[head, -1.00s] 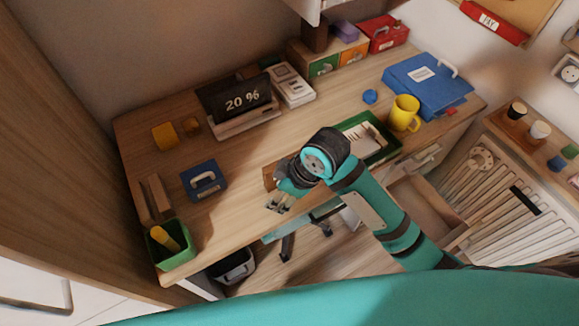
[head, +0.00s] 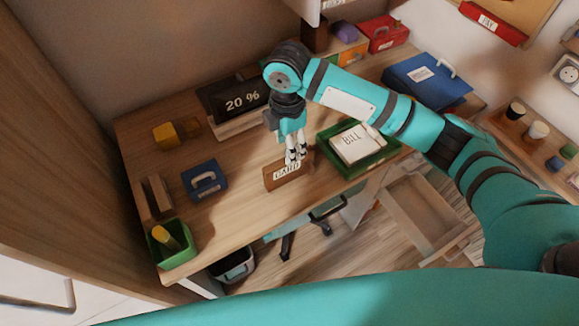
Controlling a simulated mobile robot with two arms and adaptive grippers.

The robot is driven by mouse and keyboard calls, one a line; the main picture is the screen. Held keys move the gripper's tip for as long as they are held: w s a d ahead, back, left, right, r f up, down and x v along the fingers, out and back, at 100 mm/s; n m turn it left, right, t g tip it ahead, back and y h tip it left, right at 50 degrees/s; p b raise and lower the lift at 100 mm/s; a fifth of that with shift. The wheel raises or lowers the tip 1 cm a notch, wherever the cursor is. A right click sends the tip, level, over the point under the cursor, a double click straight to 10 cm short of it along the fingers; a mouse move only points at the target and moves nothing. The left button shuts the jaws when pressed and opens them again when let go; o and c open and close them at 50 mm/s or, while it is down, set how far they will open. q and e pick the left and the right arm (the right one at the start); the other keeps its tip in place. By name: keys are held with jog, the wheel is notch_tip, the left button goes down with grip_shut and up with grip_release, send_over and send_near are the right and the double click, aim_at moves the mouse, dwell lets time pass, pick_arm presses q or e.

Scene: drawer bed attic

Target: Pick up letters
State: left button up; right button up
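A white letter or stack marked BILL (head: 357,144) lies in a green tray (head: 349,171) on the desk. A brown wooden piece with a white CARD label (head: 287,172) stands on the desk left of the tray. My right gripper (head: 296,160) points down at the CARD piece, its fingertips overlapping the top of it in the view. Its fingers look close together. Whether they touch the piece or hold anything is not clear. My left gripper is not in view.
A black 20 % display (head: 240,100) stands behind. A blue box with a handle (head: 204,182) and a green bin (head: 173,256) are on the left. A blue binder (head: 425,83) lies at the back right. An open drawer (head: 424,209) juts out below the desk.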

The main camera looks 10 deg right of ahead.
aim_at(289, 169)
notch_tip(289, 169, down, 7)
jog(key=shift+r, duration=0.15)
jog(key=shift+w+d+f+p, duration=0.1)
jog(key=shift+w+f+p, duration=0.1)
jog(key=shift+f, duration=0.7)
jog(key=shift+w+d+f+p, duration=0.1)
jog(key=shift+f+p, duration=0.1)
jog(key=shift+f, duration=0.7)
jog(key=shift+w+f+p, duration=0.1)
jog(key=shift+f+p, duration=0.1)
jog(key=shift+f, duration=0.7)
jog(key=shift+c, duration=0.4)
grip_shut()
